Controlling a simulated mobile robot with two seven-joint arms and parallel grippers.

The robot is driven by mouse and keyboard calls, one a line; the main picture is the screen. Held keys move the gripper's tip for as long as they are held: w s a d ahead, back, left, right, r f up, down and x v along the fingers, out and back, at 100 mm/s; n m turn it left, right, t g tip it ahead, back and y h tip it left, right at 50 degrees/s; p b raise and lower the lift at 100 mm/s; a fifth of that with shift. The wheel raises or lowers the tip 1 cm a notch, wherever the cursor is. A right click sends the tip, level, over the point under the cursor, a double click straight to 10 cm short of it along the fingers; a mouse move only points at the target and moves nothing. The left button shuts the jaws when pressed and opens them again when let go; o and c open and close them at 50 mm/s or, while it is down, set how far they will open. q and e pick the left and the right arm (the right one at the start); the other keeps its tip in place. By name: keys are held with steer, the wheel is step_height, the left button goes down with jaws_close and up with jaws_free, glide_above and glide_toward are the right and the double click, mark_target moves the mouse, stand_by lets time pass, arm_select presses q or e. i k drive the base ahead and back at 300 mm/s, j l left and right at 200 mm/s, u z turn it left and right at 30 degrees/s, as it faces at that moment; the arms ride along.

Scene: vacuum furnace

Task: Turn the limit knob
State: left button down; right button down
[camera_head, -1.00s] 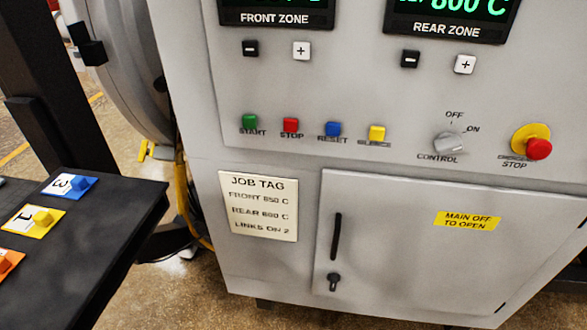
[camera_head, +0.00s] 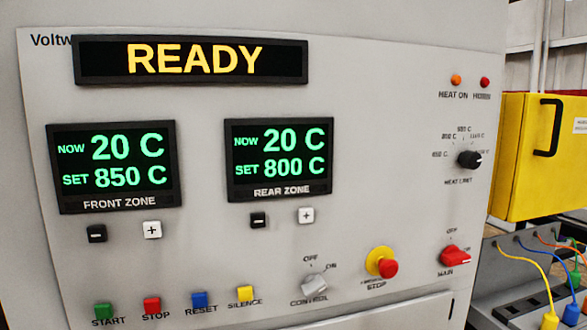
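The limit knob (camera_head: 469,159) is a small black round knob labelled HEAT LIMIT, at the right side of the grey furnace panel (camera_head: 210,250). Temperature marks are printed around it, too small to read surely. A pale line on the knob appears to point to the right; I cannot tell exactly which mark it meets. Neither of my grippers shows in the head view.
A screen (camera_head: 190,60) reads READY. The front zone display (camera_head: 112,165) shows SET 850 C; the rear zone display (camera_head: 279,158) shows SET 800 C. A red main switch (camera_head: 455,256) and emergency stop (camera_head: 388,268) sit below the knob. A yellow box (camera_head: 520,180) stands right.

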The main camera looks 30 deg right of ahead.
mark_target(468, 160)
steer(key=z, duration=1.9)
